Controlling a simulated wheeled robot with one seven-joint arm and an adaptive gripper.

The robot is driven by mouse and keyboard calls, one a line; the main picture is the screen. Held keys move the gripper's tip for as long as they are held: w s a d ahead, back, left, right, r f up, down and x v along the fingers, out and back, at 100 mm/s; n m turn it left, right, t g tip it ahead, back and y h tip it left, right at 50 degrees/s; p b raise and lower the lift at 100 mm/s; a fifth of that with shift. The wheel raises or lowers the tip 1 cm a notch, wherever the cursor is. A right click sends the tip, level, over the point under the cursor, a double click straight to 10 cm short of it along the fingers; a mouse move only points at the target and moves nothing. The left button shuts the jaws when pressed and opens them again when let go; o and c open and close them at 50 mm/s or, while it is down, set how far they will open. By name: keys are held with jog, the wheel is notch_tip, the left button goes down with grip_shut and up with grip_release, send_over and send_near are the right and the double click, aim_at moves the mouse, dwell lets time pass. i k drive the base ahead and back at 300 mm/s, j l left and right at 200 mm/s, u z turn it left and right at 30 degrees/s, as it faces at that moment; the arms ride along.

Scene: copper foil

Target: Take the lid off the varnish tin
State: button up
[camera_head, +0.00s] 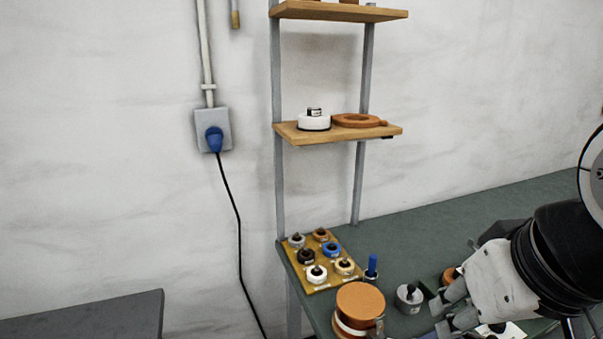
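A small grey tin (409,299) with a black knob on its top stands on the green bench; it looks like the varnish tin, though I cannot read a label. The lid appears to be on it, with the knob upright. My gripper (438,317) reaches in from the right, low over the bench. Its two fingers are apart, with a gap between them and nothing visibly held. The fingertips are just right of and nearer than the tin, apart from it in the picture. The far side of the tin is hidden.
A large copper-coloured disc (360,303) stands left of the tin. A blue-handled tool (371,267) stands behind. A yellow board (318,288) holds several knobbed round pieces. A copper-coloured item (450,275) is partly hidden by my gripper. Shelves (290,132) rise behind; the bench's back right is clear.

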aim_at(409, 295)
jog(key=l, duration=0.25)
jog(key=k+l, duration=0.15)
jog(key=l, duration=1.45)
jog(key=i+l, duration=0.2)
jog(key=i, duration=0.25)
jog(key=i+l+u, duration=0.1)
jog(key=i, duration=0.35)
jog(key=l, duration=0.1)
